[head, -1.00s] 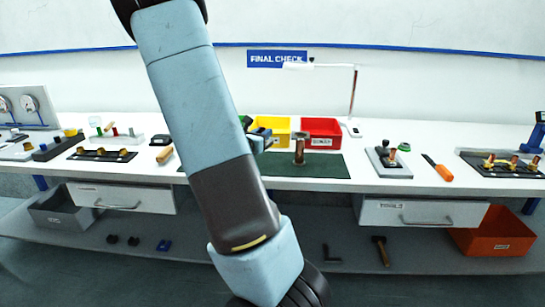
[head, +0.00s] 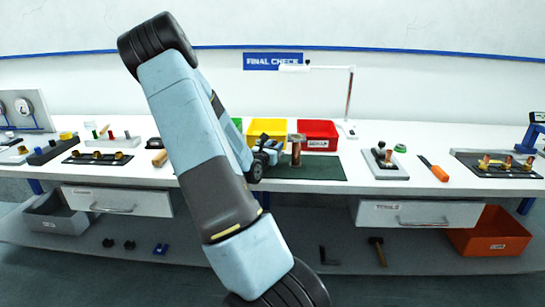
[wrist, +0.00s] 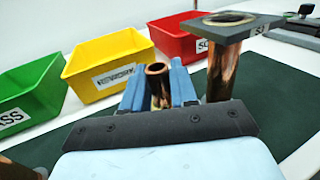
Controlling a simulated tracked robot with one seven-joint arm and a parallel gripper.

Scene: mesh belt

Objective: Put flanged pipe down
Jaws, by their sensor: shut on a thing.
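My gripper (wrist: 158,95) is shut on a copper pipe with a dark ring round its upper end, taken as the flanged pipe (wrist: 158,84). The pipe stands upright between the blue fingers; its lower part is hidden by my gripper, and I cannot tell whether it touches the mat. In the head view my gripper (head: 268,150) is over the left part of the dark green mat (head: 318,172), and the pipe in it cannot be made out. A second copper pipe with a square grey plate on top (wrist: 232,28) stands just right of my gripper; it also shows in the head view (head: 297,148).
Green (wrist: 28,95), yellow (wrist: 108,65) and red (wrist: 180,38) bins stand behind the mat. A lamp (head: 350,92) is at the back. The mat's right part is clear. Further right are a grey fixture (head: 385,164) and an orange-handled tool (head: 433,168).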

